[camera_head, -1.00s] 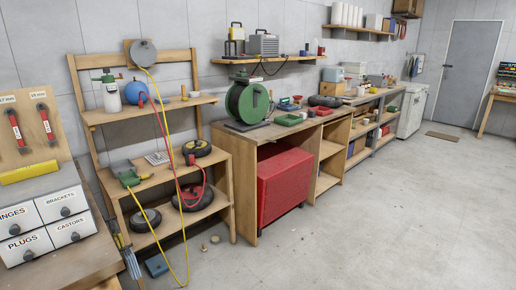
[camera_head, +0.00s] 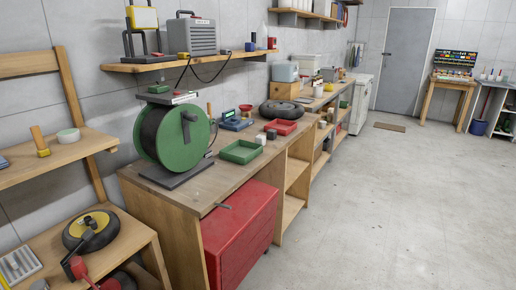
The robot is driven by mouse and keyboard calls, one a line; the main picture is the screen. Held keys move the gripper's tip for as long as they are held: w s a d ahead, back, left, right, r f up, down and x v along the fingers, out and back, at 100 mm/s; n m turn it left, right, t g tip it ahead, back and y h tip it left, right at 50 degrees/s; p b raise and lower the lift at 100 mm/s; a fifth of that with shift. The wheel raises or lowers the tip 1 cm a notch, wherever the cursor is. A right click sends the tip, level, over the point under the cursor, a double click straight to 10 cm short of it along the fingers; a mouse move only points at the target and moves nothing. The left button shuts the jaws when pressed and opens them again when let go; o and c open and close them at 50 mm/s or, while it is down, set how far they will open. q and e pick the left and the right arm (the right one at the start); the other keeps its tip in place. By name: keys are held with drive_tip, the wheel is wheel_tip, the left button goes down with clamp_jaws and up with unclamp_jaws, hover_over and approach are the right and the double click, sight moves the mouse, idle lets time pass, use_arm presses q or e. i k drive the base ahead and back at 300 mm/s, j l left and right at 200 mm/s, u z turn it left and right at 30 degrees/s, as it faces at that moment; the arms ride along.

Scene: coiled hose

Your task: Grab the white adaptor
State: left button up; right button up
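A small white block (camera_head: 260,139) sits on the wooden workbench, just right of the green tray (camera_head: 241,151). It may be the white adaptor, but it is too small to tell. A small dark block (camera_head: 271,134) is close behind it. A red tray (camera_head: 281,127) lies farther back on the bench. Neither of my grippers is in view.
A large green reel (camera_head: 184,138) stands at the workbench's near end (camera_head: 160,186). A red cabinet (camera_head: 240,235) stands under it. A wooden shelf unit (camera_head: 62,151) is at the left. A wheel (camera_head: 281,109) lies farther along. Open floor (camera_head: 380,210) fills the right.

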sight(260, 140)
drive_tip(key=i+u, duration=0.15)
drive_tip(key=u, duration=0.15)
drive_tip(key=i+u, duration=0.25)
drive_tip(key=i+l+u, duration=0.35)
drive_tip(key=l, duration=0.3)
drive_tip(key=i+l+u, duration=0.15)
drive_tip(key=l, duration=0.2)
drive_tip(key=i+l+u, duration=0.2)
drive_tip(key=l, duration=0.2)
drive_tip(key=k, duration=0.1)
